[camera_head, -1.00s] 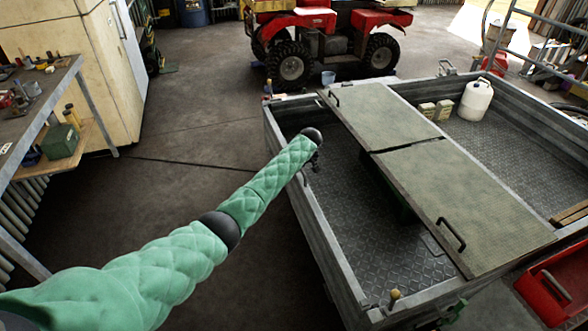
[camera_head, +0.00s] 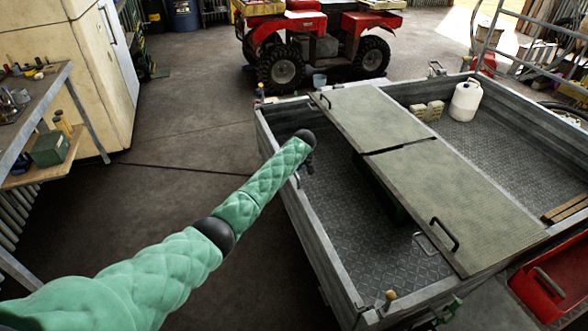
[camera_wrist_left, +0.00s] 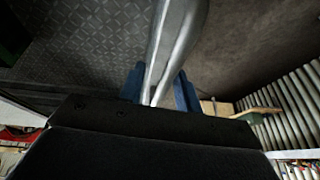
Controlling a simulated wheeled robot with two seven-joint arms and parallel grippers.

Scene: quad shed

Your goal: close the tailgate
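The tailgate (camera_head: 318,222) is the grey metal panel along the left end of the trailer (camera_head: 545,142). It stands upright or nearly so; I cannot tell whether it meets the corner posts fully. My left arm in green padding reaches it from the left. My left gripper (camera_head: 307,165) is at its top edge, partly hidden by the wrist in the head view. In the left wrist view the blue fingers of the left gripper (camera_wrist_left: 160,92) sit on both sides of the tailgate's metal rail (camera_wrist_left: 176,35) and appear shut on it. My right gripper is not in view.
Yellow-topped latch pins stand at the near corner (camera_head: 390,296) and far corner (camera_head: 260,91). Checkered boards (camera_head: 450,195) with handles lie across the trailer. A white jug (camera_head: 466,102) stands inside. A workbench (camera_head: 45,90) is at left; the floor between is clear.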

